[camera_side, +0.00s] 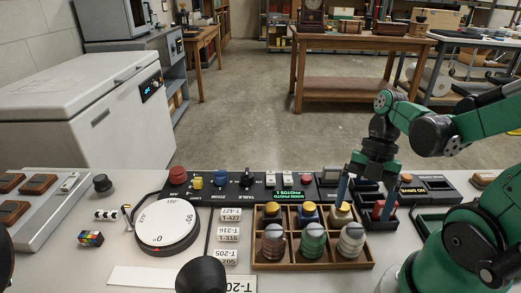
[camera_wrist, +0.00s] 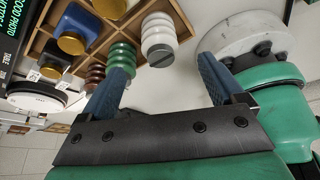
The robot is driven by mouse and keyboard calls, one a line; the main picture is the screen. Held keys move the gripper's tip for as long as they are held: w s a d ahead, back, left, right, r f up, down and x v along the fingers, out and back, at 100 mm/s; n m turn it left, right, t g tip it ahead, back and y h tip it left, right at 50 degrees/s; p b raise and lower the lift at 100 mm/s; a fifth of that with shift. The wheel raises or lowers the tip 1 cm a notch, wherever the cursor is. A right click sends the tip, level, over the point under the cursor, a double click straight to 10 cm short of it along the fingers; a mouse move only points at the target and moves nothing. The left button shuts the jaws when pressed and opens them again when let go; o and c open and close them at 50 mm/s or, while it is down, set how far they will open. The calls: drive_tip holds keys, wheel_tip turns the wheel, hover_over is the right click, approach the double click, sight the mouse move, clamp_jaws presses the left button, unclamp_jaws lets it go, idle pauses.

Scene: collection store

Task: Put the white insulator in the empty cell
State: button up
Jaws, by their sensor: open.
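The white insulator (camera_side: 350,241) is ribbed with a grey end and stands upright at the front right of the wooden tray (camera_side: 312,265). It also shows in the wrist view (camera_wrist: 158,40), beyond the fingertips and apart from them. Green (camera_side: 312,240) and brown (camera_side: 274,241) ribbed insulators stand to its left. Behind are several smooth pieces, including a blue one (camera_side: 308,214) with a yellow top. I cannot make out which cell is empty; the pieces hide much of the tray floor. My gripper (camera_side: 366,200) is open and empty behind the tray's right side, its blue fingers pointing down.
A black control panel (camera_side: 255,188) runs behind. A round white turntable (camera_side: 167,224) and number tags (camera_side: 226,236) lie left.

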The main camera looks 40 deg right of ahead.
drive_tip(key=s+v, duration=0.1)
drive_tip(key=v, duration=0.4)
drive_tip(key=w+a+m+t+h, duration=0.2)
drive_tip(key=w+a+m+t, duration=0.1)
drive_tip(key=m, duration=0.7)
drive_tip(key=w+a+m+t+h, duration=0.2)
drive_tip(key=w+a+m+t, duration=0.2)
drive_tip(key=w+m, duration=0.4)
drive_tip(key=shift+a+r+m+t, duration=0.2)
drive_tip(key=shift+r+m+t, duration=0.45)
drive_tip(key=shift+m, duration=1.15)
drive_tip(key=shift+f, duration=0.15)
